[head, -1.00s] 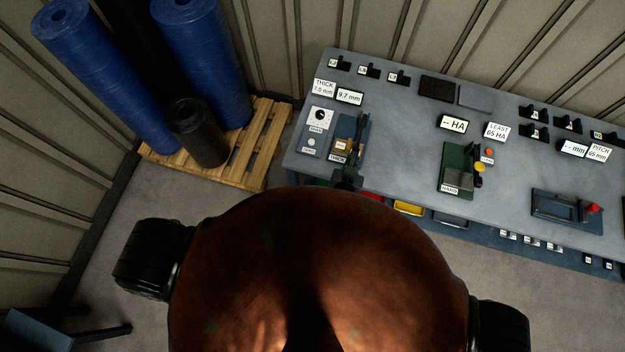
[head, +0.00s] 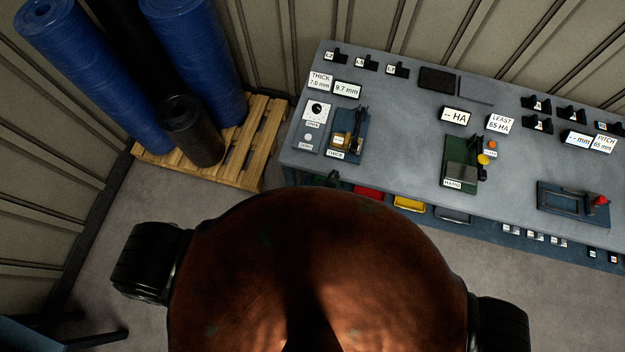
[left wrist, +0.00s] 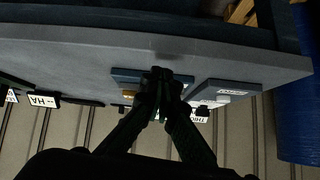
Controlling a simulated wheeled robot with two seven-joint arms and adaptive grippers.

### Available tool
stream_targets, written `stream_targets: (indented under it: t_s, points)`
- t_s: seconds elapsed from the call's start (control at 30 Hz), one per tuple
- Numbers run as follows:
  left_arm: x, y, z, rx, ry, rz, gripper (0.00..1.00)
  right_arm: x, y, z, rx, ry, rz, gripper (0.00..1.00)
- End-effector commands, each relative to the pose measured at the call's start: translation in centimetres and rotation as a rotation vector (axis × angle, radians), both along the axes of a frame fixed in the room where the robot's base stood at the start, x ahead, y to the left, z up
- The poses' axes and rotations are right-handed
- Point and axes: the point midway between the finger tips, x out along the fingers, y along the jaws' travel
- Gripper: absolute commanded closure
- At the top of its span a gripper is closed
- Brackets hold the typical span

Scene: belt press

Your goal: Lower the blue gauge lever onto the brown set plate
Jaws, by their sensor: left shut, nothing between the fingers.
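The blue thickness gauge (head: 344,154) sits near the left front of the bench, with a brown plate (head: 339,140) on its left part. A dark lever (head: 361,122) runs along the gauge's right side; I cannot tell whether it touches the plate. In the left wrist view my left gripper (left wrist: 162,74) is shut and empty before the gauge's blue base (left wrist: 122,75). My right gripper is not in view.
The display (head: 347,89) by the gauge reads 9.7 mm. A panel with a dial (head: 317,108) stands left of it. A green hardness tester (head: 459,165) is to the right, with clear bench between. A pallet (head: 245,150) with rolls stands left of the bench.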

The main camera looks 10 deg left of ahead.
Motion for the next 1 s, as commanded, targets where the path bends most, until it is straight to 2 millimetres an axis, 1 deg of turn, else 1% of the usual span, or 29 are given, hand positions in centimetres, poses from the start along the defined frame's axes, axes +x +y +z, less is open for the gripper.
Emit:
stream_targets:
  t_s: [0.03, 0.2, 0.8, 1.0]
  points:
    - [-0.2, 0.3, -1.2, 0.005, 0.012, -0.003, 1.0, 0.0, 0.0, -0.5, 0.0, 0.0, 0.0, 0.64]
    - [-0.9, 1.3, -4.3, 0.019, 0.048, -0.014, 1.0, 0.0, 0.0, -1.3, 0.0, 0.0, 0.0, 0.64]
    - [-4.0, 4.9, -14.6, 0.053, 0.172, -0.047, 1.0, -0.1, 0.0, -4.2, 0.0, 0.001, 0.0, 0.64]
    - [-5.2, 6.1, -17.5, 0.059, 0.207, -0.055, 1.0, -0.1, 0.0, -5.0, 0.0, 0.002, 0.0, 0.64]
